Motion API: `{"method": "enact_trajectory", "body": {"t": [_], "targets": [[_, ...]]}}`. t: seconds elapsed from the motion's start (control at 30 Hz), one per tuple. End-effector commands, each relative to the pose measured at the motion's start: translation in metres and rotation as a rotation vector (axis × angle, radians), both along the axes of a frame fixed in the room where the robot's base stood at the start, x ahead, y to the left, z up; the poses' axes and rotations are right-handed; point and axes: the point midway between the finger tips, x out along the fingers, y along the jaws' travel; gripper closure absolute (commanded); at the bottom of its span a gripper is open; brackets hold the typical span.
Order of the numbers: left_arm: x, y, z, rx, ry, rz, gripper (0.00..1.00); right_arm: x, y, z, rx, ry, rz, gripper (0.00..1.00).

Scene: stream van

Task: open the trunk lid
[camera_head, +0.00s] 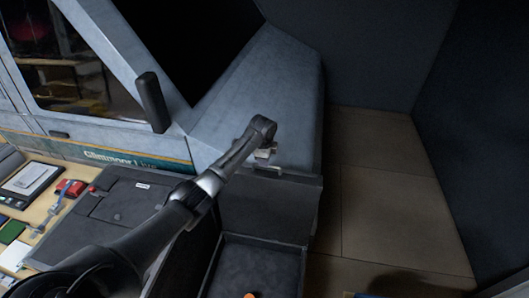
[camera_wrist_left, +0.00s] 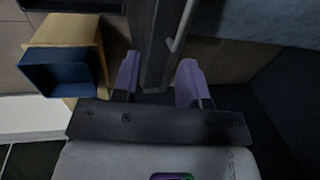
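The trunk (camera_head: 213,281) is a dark open-topped box at the bottom centre of the head view, with a dark lined interior. Its dark lid (camera_head: 268,208) stands raised, roughly upright, at the far side of the box. My left gripper (camera_head: 266,151) is at the upper edge of the lid. In the left wrist view the purple fingers (camera_wrist_left: 158,66) are apart, with a dark panel edge (camera_wrist_left: 155,45), apparently the lid, between them. I cannot tell if either finger touches it. A thin grey rod (camera_wrist_left: 182,28) runs beside that edge. My right gripper is not in view.
A grey-blue van body (camera_head: 265,90) with a dark side mirror (camera_head: 152,102) stands behind the lid. A counter with a tablet (camera_head: 30,180) and a red item (camera_head: 72,188) is at left. Brown floor (camera_head: 395,215) lies clear at right. A blue bin (camera_wrist_left: 60,72) shows in the wrist view.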

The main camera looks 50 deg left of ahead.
Motion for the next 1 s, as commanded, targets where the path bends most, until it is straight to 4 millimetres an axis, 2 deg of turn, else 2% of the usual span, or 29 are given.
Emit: {"method": "enact_trajectory", "body": {"t": [0.1,0.3,1.0], "targets": [[-0.002,-0.001,0.013,0.001,-0.002,0.001,0.61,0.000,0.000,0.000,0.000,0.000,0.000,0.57],[-0.004,-0.002,0.024,0.001,0.000,0.001,0.61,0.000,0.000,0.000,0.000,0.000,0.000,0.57],[-0.004,-0.003,0.025,-0.001,-0.001,0.007,0.61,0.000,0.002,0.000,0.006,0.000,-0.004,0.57]]}}
